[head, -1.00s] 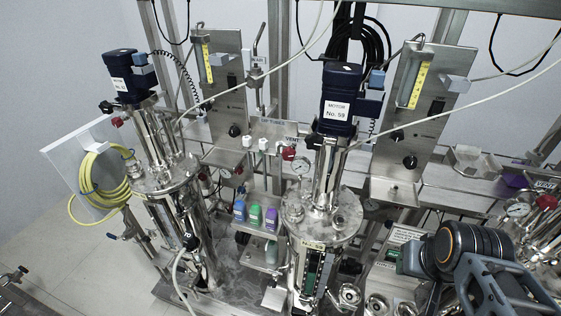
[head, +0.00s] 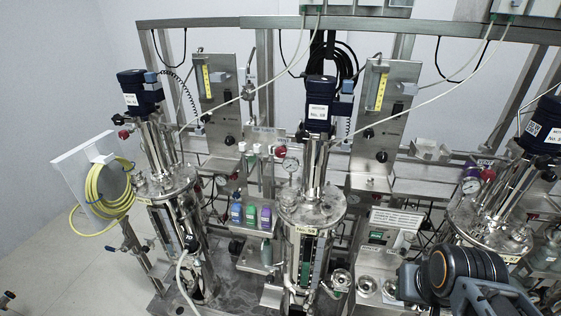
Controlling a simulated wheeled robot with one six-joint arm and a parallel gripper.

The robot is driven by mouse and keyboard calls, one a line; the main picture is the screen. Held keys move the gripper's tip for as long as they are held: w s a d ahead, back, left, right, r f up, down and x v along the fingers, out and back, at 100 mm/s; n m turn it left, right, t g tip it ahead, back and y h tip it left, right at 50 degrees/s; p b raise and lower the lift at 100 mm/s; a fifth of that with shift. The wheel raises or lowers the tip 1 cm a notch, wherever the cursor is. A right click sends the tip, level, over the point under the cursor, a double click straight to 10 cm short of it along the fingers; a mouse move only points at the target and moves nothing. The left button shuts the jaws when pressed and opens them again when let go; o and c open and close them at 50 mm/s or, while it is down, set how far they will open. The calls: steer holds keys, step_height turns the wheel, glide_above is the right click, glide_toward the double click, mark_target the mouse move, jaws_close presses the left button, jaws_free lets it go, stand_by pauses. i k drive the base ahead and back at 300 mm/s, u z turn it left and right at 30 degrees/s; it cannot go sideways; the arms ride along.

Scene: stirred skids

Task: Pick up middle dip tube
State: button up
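Several thin upright tubes with pale caps stand in a row on a small rack between the left and middle vessels in the head view. The one I take as the middle dip tube (head: 257,149) has a small cap, and its slim body runs down behind the coloured bottles. These tubes are small in the picture, so their lower ends are hard to make out. Part of my arm shows at the lower right, well apart from the tubes. My gripper's fingers are not in view.
Blue, green and purple bottles (head: 250,216) stand on a shelf in front of the tubes. The middle vessel (head: 312,207) with its motor (head: 320,103) stands close on the right, the left vessel (head: 167,182) on the left. A yellow hose (head: 108,190) hangs at far left.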

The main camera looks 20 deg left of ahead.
mark_target(272, 155)
steer(key=z, duration=2.35)
steer(key=k, duration=1.7)
steer(key=u, duration=2.25)
